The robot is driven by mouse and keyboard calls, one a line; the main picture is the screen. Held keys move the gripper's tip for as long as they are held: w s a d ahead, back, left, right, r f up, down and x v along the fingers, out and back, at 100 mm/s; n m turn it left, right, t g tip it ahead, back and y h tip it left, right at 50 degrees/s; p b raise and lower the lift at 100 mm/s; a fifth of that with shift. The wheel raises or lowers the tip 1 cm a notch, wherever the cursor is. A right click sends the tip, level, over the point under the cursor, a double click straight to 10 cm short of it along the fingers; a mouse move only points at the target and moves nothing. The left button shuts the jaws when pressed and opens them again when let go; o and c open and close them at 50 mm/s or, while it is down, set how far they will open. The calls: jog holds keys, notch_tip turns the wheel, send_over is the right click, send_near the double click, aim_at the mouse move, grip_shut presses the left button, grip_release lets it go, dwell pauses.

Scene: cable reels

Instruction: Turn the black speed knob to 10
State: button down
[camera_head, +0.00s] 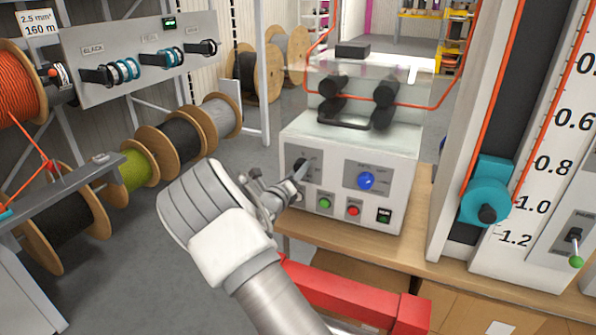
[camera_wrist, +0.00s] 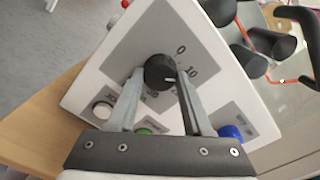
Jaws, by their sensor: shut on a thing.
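The black speed knob (camera_wrist: 159,72) sits on a grey dial plate (camera_wrist: 130,45) on the white machine's front, seen in the wrist view. My gripper (camera_wrist: 160,80) has one finger on each side of the knob and is shut on it. A small white mark on the knob's face points to the right. The figures "0" and "10" show right of the knob; the other figures are partly hidden by my fingers. In the head view, my gripper (camera_head: 297,180) reaches the machine's left dial and covers part of it.
The white machine (camera_head: 345,150) stands on a wooden bench (camera_head: 345,245). A blue knob (camera_head: 366,181), a green button (camera_head: 325,203) and a red button (camera_head: 353,211) are near my gripper. Black rollers (camera_head: 333,88) guide a red cable above. Cable reels stand on the left.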

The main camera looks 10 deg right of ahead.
jog(key=shift+c, duration=1.6)
grip_release()
jog(key=v, duration=1.7)
jog(key=shift+s+p, duration=0.2)
jog(key=shift+p, duration=0.15)
jog(key=shift+a, duration=0.15)
